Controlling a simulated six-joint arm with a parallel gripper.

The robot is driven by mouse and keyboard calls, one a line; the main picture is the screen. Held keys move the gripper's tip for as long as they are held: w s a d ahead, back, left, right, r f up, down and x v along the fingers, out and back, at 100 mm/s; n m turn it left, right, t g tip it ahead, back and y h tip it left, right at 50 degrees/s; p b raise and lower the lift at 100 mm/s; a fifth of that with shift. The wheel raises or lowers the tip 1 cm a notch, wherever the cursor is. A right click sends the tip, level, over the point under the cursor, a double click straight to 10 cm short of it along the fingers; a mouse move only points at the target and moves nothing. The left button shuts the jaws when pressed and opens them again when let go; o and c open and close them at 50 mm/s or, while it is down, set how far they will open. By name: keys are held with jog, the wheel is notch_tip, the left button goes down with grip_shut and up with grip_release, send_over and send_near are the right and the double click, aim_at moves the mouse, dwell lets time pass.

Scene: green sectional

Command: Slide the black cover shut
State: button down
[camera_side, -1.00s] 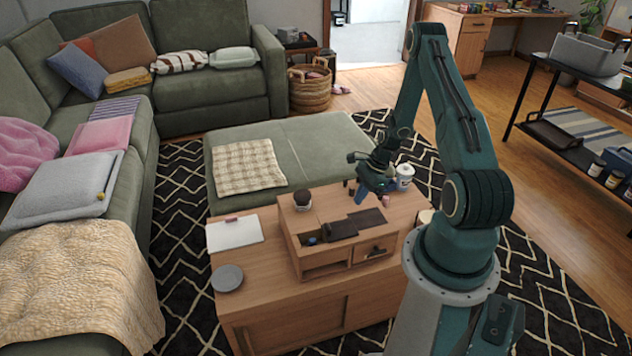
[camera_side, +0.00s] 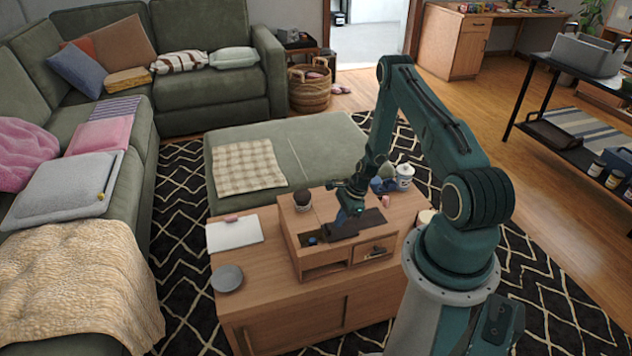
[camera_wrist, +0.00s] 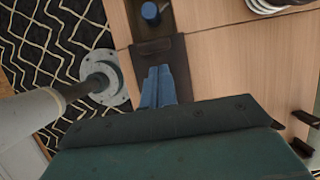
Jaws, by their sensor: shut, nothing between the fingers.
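The black cover (camera_side: 343,233) lies in a dark slot across the top of the wooden box on the low table. Left of it the slot is open, with a small blue item (camera_side: 312,240) inside. My gripper (camera_side: 343,220) is shut and empty, pointing down at the cover. In the wrist view its blue fingers (camera_wrist: 157,86) overlap the dark cover (camera_wrist: 156,47), and the blue round-topped item (camera_wrist: 150,11) shows in the opening beyond. I cannot tell whether the fingertips touch the cover.
The wooden box (camera_side: 305,262) has open front compartments. A white pad (camera_side: 234,234) and a grey plate (camera_side: 228,278) lie on the table at left.

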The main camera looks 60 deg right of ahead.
jog(key=shift+w+a, duration=0.35)
jog(key=shift+a, duration=0.05)
jog(key=w+a, duration=0.7)
jog(key=shift+w+a, duration=0.2)
dwell(0.5)
jog(key=shift+s+d, duration=0.4)
jog(key=s+d+r, duration=0.5)
jog(key=r, duration=0.4)
jog(key=shift+r, duration=0.15)
jog(key=shift+w+r, duration=0.1)
